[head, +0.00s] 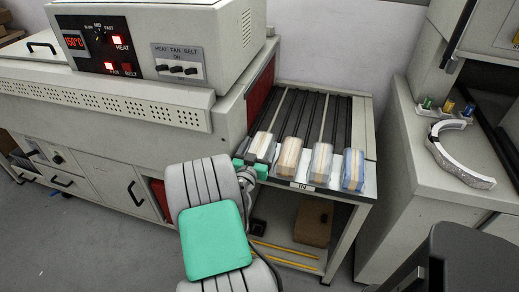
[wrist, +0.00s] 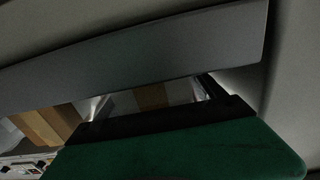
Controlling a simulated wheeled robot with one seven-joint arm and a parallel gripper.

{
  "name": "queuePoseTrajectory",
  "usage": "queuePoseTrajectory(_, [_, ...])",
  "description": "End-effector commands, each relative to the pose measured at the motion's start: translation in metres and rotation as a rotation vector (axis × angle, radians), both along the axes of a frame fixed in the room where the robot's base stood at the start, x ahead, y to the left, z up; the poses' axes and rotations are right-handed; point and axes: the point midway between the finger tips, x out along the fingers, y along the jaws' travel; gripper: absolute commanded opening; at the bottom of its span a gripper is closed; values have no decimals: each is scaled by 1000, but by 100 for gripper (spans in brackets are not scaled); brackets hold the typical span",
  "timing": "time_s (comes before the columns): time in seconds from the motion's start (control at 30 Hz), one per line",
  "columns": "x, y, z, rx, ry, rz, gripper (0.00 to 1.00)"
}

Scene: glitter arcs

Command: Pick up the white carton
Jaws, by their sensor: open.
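Several wrapped cartons stand in a row on the feed shelf in the head view. The leftmost, palest one (head: 262,145) looks like the white carton; its near end is partly hidden by my gripper. My gripper (head: 251,167) is open, with its green fingertips at the near end of that carton, one to either side. I cannot tell whether they touch it. The wrist view is dark, with a green finger (wrist: 190,150) across the bottom and a large grey surface above it that I cannot identify.
A tan-topped carton (head: 289,156) stands close to the right, then a grey-sided one (head: 320,161) and a blue-sided one (head: 353,170). The oven machine (head: 150,100) walls the left side. Dark slats (head: 310,110) behind the cartons are clear. A brown box (head: 312,222) sits below.

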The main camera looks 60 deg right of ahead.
Motion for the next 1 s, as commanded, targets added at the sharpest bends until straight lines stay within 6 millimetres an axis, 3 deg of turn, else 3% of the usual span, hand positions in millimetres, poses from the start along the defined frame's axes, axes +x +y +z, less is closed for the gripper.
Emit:
queuePoseTrajectory(0.13, [0, 1, -1, 1, 0, 1, 77])
queuePoseTrajectory(1.0, [0, 1, -1, 1, 0, 0, 6])
